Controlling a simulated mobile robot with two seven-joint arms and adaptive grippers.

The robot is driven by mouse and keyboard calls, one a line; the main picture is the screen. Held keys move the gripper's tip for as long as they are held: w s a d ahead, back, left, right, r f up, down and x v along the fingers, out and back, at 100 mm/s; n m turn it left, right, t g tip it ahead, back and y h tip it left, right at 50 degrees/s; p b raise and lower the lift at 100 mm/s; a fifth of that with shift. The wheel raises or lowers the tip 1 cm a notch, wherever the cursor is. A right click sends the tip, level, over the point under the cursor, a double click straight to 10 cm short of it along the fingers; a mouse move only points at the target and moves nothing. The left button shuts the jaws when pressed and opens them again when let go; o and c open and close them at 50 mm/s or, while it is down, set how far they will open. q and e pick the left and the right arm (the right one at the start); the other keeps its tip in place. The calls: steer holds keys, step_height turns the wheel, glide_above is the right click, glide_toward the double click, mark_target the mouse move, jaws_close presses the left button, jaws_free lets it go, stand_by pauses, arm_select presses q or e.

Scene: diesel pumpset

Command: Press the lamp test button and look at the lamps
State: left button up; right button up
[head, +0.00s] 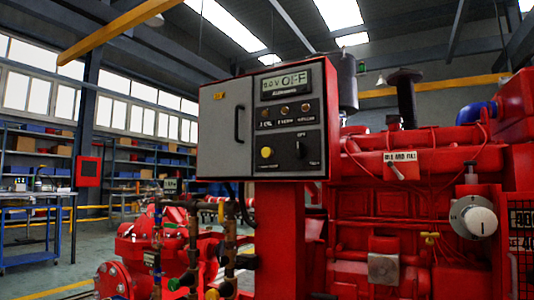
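A red and grey control box (224,137) stands on a red post in the middle of the head view. Its right-hand panel carries a display (286,82) with dark characters, partly readable as "0.0V OFF". Below it is a row of three small lamps (284,109), dim brownish and not visibly lit; their labels are too small to read. On the lower black panel are a yellow round button (266,153) at left and a dark rotary switch (304,149) at right. The button's label is unreadable. Neither of my grippers shows.
A red diesel engine (380,200) fills the right side, with a white and grey dial knob (474,217) at its front. Red pump piping with brass valves (229,240) stands low, left of the post. A blue trolley (30,232) and shelves are far left.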

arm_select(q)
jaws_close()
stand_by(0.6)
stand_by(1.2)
